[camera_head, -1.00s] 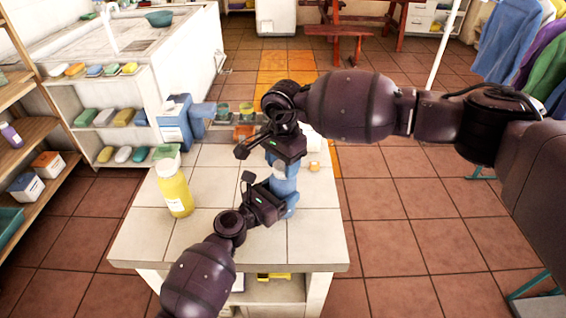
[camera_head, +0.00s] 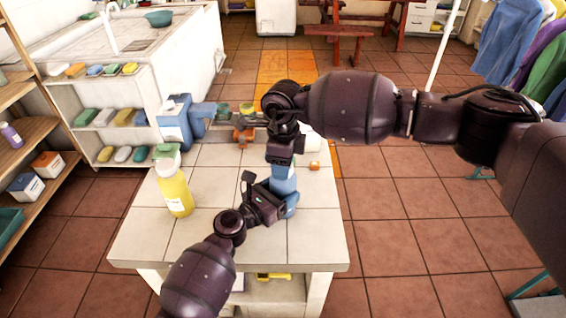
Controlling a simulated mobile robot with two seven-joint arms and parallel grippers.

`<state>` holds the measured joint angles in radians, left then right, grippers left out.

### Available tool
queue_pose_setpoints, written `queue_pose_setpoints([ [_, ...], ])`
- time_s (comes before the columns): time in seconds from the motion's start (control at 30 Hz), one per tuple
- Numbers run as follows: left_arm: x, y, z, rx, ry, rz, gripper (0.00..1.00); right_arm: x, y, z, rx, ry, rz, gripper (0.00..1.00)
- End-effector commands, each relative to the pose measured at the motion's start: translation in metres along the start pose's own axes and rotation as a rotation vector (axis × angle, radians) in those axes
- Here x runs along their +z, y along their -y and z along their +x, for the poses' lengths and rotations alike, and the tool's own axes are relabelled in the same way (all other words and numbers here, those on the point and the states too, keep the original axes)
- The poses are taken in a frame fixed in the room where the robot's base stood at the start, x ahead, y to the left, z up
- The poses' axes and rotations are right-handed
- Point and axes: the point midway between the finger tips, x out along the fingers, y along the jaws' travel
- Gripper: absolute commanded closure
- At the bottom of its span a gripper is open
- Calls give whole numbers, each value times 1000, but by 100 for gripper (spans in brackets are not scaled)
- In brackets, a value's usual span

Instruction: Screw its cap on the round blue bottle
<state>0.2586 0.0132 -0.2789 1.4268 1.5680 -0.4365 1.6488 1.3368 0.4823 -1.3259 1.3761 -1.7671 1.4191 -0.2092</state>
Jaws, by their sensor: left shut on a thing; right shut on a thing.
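The round blue bottle (camera_head: 284,183) stands upright on the tiled worktop (camera_head: 237,240), near its middle. My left gripper (camera_head: 272,200) is shut on the bottle's side, low down. My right gripper (camera_head: 283,160) is directly above the bottle, pointing down and shut around its top. The cap is hidden by the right gripper, and whether it sits level on the neck cannot be seen.
A yellow bottle (camera_head: 176,192) stands on the worktop to the left. A blue box (camera_head: 176,125) and a blue bottle-like thing (camera_head: 200,117) are at the back left. A small orange item (camera_head: 314,166) lies right of the bottle. The worktop's front is clear.

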Motion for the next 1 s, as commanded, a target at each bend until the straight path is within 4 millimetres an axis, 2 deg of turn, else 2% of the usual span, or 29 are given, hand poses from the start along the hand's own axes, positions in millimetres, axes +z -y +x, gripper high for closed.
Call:
queue_pose_setpoints([
  [0.03,0,0,0,1,-1,-1,97,0,0,0,-1,0,0,49],
  [0.2,0,0,0,0,-1,-1,97,0,0,0,-1,0,-2,26],
  [0.53,0,0,0,0,-1,0,97,0,0,-4,-1,0,-3,26],
  [0.9,0,0,0,0,-1,0,97,0,1,-42,-2,0,-4,26],
  [1.0,-1,0,0,0,-1,0,97,0,0,-46,0,0,-4,26],
])
